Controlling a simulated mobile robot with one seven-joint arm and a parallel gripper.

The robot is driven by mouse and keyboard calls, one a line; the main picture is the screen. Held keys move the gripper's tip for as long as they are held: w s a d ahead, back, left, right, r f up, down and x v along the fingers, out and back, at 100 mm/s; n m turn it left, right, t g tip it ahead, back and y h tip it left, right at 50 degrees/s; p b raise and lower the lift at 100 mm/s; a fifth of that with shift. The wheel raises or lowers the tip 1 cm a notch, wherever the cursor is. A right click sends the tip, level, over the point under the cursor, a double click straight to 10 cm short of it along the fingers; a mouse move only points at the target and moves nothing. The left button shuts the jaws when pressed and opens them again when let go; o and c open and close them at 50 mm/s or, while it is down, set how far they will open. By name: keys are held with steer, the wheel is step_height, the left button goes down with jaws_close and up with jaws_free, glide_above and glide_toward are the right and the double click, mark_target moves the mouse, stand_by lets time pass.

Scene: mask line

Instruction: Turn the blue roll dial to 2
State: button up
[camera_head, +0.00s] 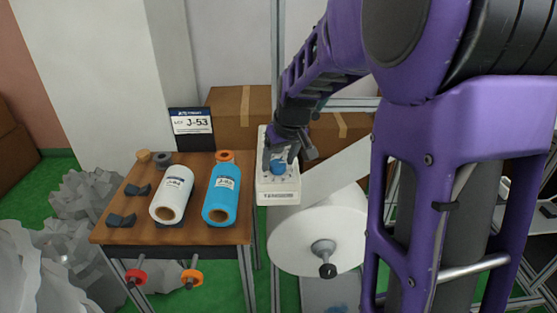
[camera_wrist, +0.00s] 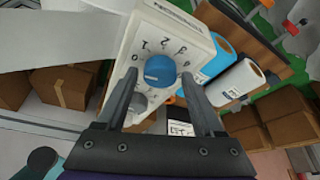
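The blue dial (camera_wrist: 160,70) is on a white control panel (camera_wrist: 140,25) with numbers printed in an arc around it. In the head view the blue dial (camera_head: 278,167) shows on the upright panel (camera_head: 277,198), just below my gripper (camera_head: 283,155). In the wrist view my gripper (camera_wrist: 160,74) is open, its two fingers on either side of the dial with small gaps visible. A faint light mark shows on the dial; which number it points at cannot be told. A grey knob (camera_wrist: 138,102) sits nearby on the panel, partly behind a finger.
A large white roll (camera_head: 300,240) is below the panel. Cardboard boxes (camera_head: 233,105) stand behind.

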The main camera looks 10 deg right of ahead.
jaws_close()
steer(key=m, duration=0.1)
steer(key=m+h, duration=0.1)
steer(key=m, duration=0.1)
steer(key=shift+a+m, duration=0.25)
steer(key=shift+m, duration=0.05)
steer(key=m+h+b, duration=0.2)
steer(key=m, duration=0.2)
steer(key=shift+w, duration=0.1)
steer(key=m+g+h+b, duration=0.1)
steer(key=m, duration=0.3)
steer(key=shift+a, duration=0.1)
steer(key=shift+w+m+g+h, duration=0.1)
steer(key=shift+m+g+h, duration=0.55)
steer(key=shift+m, duration=1.35)
steer(key=shift+g, duration=0.25)
